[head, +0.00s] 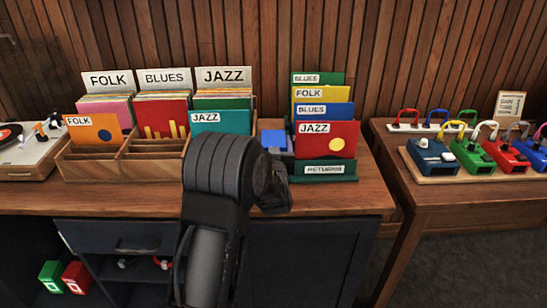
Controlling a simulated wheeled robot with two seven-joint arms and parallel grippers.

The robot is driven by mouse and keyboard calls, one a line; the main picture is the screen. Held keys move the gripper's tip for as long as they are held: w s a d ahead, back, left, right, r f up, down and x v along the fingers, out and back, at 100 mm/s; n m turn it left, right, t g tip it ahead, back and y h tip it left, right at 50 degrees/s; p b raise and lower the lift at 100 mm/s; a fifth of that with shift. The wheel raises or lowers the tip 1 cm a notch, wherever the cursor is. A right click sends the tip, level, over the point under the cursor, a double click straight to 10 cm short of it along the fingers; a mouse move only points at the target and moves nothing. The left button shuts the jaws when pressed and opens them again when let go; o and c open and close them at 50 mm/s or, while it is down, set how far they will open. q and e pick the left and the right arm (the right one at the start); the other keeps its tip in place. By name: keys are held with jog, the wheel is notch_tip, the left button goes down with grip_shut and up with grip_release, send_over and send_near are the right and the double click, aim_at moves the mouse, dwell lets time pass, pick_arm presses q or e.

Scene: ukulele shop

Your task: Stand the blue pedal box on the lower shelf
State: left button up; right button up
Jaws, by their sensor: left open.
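A blue box (274,139), which looks like the blue pedal box, sits on the wooden counter between the record bin and the returns rack. Its lower part is hidden behind my left arm. My left gripper (277,180) is just in front of it, lower in the picture; it is open, and its fingertips are hard to make out. I cannot tell whether it touches the box. The lower shelf (129,294) is in the dark cabinet below the counter at the left. My right gripper is out of view.
A wooden record bin (88,168) stands left of the arm, and a green returns rack (325,172) right of the box. A drawer (120,239) juts above the shelf. A second table at right holds several pedals, including a blue one (433,157).

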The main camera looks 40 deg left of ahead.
pick_arm(q)
jog(key=shift+w+a, duration=0.4)
jog(key=shift+w, duration=0.1)
jog(key=shift+c, duration=0.2)
grip_shut()
dwell(0.6)
